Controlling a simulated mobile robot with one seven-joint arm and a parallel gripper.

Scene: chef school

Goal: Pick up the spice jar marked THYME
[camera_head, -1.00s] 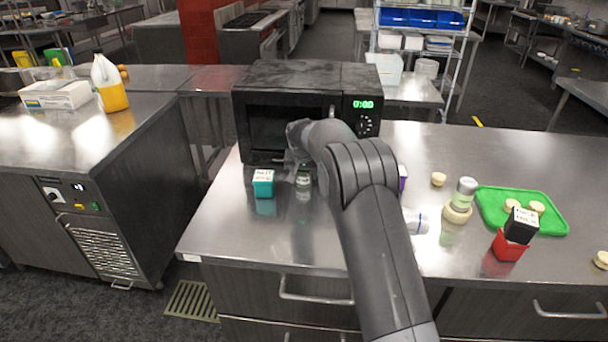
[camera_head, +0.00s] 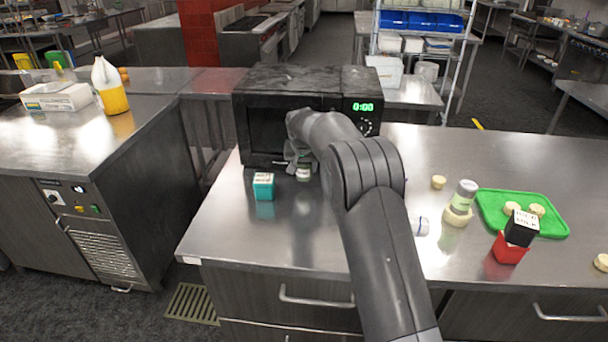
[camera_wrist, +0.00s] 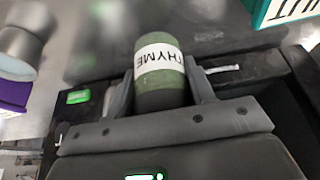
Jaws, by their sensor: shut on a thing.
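The spice jar marked THYME (camera_wrist: 157,62) is green with a white label. In the wrist view it sits between the two fingers of my gripper (camera_wrist: 161,88), which are shut on it. The label reads upside down there. In the head view, my gripper (camera_head: 298,160) is in front of the microwave, and a small part of the jar (camera_head: 303,174) shows below it, seemingly just above the counter. My arm and gripper hide the rest of the jar.
The black microwave (camera_head: 262,88) stands close behind my gripper. A teal box (camera_head: 263,186) is just left of the jar. The front left counter is clear.

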